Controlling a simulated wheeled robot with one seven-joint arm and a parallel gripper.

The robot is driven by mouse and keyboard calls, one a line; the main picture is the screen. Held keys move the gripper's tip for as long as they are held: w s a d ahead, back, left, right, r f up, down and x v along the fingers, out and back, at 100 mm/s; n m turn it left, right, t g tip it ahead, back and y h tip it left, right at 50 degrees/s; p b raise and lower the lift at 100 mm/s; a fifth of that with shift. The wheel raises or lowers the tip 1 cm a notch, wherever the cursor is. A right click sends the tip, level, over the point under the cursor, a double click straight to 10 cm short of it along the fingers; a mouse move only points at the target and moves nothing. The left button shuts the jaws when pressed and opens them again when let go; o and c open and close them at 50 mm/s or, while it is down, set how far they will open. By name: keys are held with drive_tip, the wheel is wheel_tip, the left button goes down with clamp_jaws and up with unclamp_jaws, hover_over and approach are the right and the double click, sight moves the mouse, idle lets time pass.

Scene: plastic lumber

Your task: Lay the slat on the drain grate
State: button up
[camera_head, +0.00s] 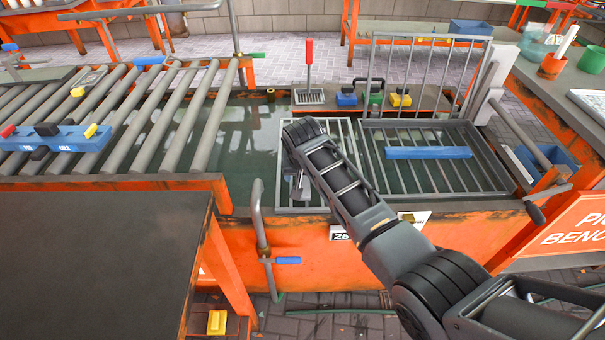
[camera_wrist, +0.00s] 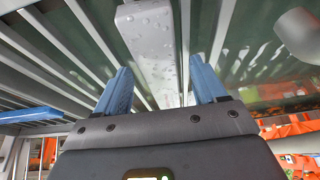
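A grey slat (camera_wrist: 148,38) with water drops on it lies along the grate bars in the wrist view. My gripper (camera_wrist: 161,68) is open, its two blue fingers on either side of the slat, with a visible gap to each. In the head view my gripper (camera_head: 300,188) hangs low over the left part of the drain grate (camera_head: 300,208), mostly behind my arm. I cannot make out the grey slat there. Whether the slat rests fully flat is hard to tell.
A blue slat (camera_head: 428,152) lies on the barred basket (camera_head: 490,185) to the right, with a raised barred lid behind it. Dark water (camera_head: 250,130) fills the tank. A roller conveyor (camera_head: 150,130) stands left. A shelf at the back holds a red-handled brush (camera_head: 309,80) and small coloured blocks.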

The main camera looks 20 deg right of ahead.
drive_tip(key=shift+p+v, duration=0.5)
drive_tip(key=shift+v, duration=3.35)
